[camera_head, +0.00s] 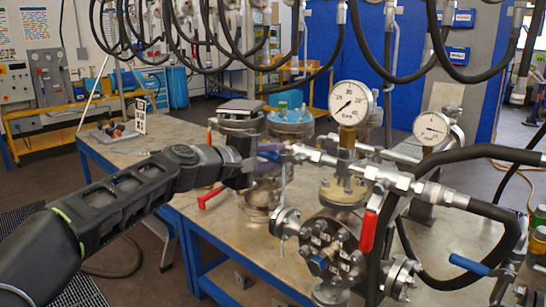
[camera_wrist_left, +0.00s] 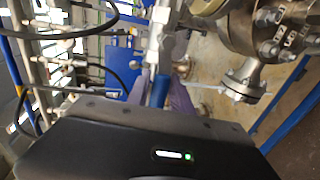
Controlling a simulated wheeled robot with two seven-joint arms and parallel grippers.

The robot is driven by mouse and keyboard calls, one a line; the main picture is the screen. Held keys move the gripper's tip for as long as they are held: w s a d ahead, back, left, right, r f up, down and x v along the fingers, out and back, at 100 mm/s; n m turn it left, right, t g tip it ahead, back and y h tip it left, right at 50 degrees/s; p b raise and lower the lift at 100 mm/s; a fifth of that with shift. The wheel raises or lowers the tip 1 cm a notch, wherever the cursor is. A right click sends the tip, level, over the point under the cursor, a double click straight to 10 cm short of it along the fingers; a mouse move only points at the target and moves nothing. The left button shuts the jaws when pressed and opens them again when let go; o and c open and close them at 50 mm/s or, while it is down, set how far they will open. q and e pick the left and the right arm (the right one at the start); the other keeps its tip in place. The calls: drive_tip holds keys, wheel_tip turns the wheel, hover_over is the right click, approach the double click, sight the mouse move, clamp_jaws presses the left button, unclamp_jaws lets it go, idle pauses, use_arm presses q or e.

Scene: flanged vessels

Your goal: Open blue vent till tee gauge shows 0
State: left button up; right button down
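My left gripper (camera_head: 268,160) reaches in from the left to a blue valve handle (camera_head: 272,155) on the fittings left of the large gauge. In the left wrist view, its purple fingers (camera_wrist_left: 170,98) lie close around the blue handle (camera_wrist_left: 161,88) and appear shut on it; the contact is partly hidden. The large round gauge (camera_head: 352,103) stands above the flanged vessel (camera_head: 331,245); its needle points to the lower left, but the exact reading is too small to tell. A smaller gauge (camera_head: 432,128) stands to its right. My right gripper is not in view.
A red lever (camera_head: 368,231) hangs at the vessel's front, and another red handle (camera_head: 211,197) is below my left arm. A second blue lever (camera_head: 468,264) is at lower right. Black hoses (camera_head: 480,207) crowd the right side.

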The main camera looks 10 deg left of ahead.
use_arm(q)
drive_tip(key=o, duration=0.3)
drive_tip(key=b+v, duration=0.1)
drive_tip(key=v, duration=0.6)
drive_tip(key=shift+s+a, duration=0.2)
drive_tip(key=shift+s, duration=0.15)
idle(2.7)
